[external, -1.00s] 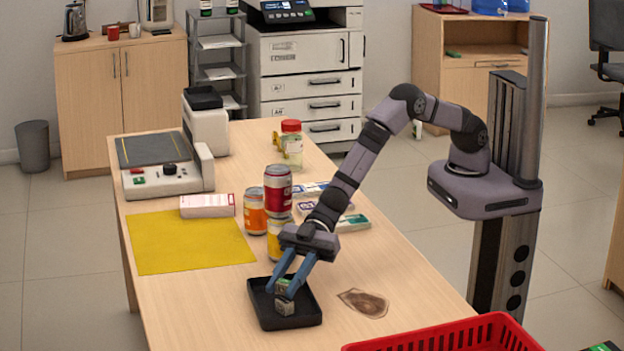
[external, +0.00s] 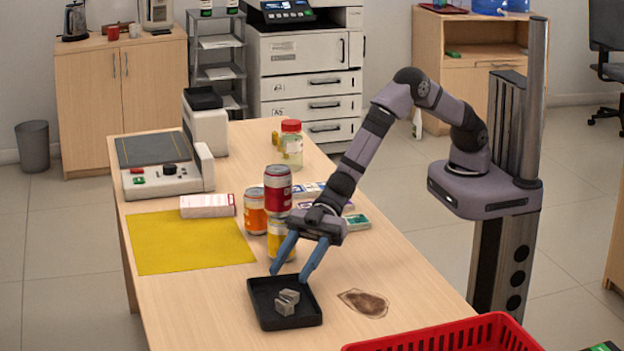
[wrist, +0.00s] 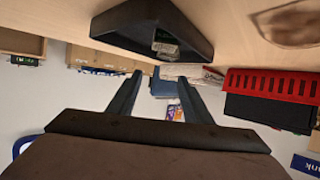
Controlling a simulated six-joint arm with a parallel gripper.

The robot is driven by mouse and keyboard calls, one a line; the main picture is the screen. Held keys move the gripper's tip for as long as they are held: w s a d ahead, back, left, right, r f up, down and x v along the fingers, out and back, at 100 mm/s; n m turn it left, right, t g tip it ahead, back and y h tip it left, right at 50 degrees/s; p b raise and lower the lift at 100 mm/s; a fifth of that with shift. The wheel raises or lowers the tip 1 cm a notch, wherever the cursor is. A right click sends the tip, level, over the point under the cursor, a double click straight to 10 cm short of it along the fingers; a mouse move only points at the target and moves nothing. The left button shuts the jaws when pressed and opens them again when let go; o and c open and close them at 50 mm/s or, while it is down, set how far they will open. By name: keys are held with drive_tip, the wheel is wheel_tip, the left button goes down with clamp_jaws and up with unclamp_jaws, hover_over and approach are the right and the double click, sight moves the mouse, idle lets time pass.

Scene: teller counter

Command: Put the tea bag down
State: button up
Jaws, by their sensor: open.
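The black tray (external: 259,316) sits on the table near its front. Small grey packet-like pieces (external: 287,301), apparently the tea bag, lie inside it; I cannot tell whether they are one piece or two. In the wrist view a small piece with green and white marks (wrist: 165,47) shows inside the dark tray (wrist: 130,30). My gripper (external: 288,276) is open and empty, its blue fingers spread above the tray's back edge, apart from the pieces. The two fingers also show apart in the wrist view (wrist: 160,78).
Stacked cans (external: 278,190) and an orange can (external: 255,212) stand just behind my gripper. A yellow mat (external: 185,243) lies to the left, a brown stain-like patch (external: 364,303) to the right. A red basket (external: 450,335) is at the front right. The table's front left is clear.

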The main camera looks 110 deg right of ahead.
drive_tip(key=v, duration=0.8)
idle(0.4)
